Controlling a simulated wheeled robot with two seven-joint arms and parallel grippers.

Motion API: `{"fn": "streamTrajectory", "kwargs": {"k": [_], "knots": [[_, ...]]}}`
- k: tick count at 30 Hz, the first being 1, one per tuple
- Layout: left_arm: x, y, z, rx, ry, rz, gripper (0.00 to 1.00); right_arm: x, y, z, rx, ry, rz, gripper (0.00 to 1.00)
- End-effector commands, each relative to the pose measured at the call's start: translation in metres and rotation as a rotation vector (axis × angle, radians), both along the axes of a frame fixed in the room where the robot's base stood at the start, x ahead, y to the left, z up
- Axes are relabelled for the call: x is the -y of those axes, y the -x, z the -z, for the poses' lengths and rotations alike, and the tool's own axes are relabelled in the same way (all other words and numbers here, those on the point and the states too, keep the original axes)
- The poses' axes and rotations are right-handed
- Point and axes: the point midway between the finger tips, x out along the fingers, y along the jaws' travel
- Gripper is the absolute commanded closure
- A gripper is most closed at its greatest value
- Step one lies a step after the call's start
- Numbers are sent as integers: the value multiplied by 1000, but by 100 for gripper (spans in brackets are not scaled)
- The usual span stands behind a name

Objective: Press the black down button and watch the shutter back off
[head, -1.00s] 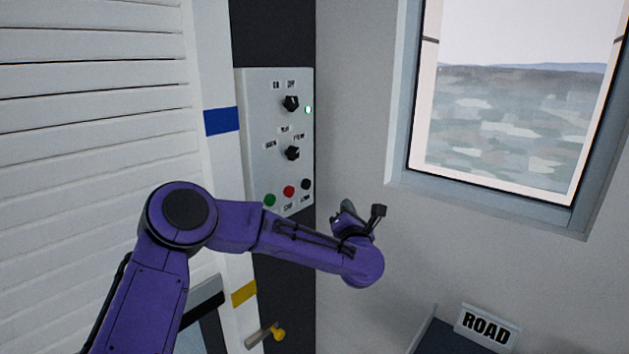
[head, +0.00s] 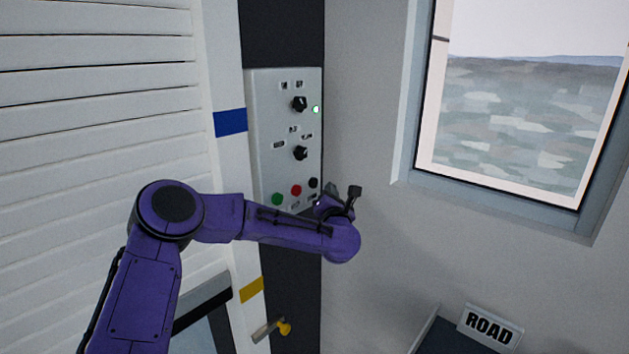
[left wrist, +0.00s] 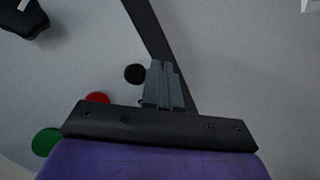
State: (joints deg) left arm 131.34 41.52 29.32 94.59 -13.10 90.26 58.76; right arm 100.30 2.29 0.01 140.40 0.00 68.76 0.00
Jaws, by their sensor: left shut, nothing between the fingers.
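The grey control panel (head: 262,150) is on the dark strip of wall. Its black button (head: 313,183) is at the lower right, beside the red button (head: 296,190) and green button (head: 277,199). My left gripper (head: 323,203) is just below and right of the black button, partly hidden by its own wrist. In the left wrist view, the shut, empty fingers (left wrist: 162,82) appear just right of the black button (left wrist: 134,74); I cannot tell whether they touch the panel. The white slatted shutter (head: 95,130) fills the left side. My right gripper is not in view.
Two black knobs, the upper one (head: 299,104) and the lower one (head: 300,153), and a lit green lamp (head: 316,110) are higher on the panel. A yellow-ended handle (head: 284,328) sticks out below. A window (head: 515,120) and a ROAD sign (head: 490,327) are right.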

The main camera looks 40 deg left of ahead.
Motion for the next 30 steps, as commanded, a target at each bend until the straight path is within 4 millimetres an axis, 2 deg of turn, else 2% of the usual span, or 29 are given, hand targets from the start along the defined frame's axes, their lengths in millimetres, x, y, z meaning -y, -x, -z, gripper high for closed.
{"fn": "streamTrajectory", "kwargs": {"k": [3,9,30], "knots": [[-13,-1,1,2,1,-1,100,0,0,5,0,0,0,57],[-23,-2,0,2,1,1,100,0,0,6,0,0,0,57],[-23,-2,0,1,0,1,100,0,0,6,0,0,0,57]]}}
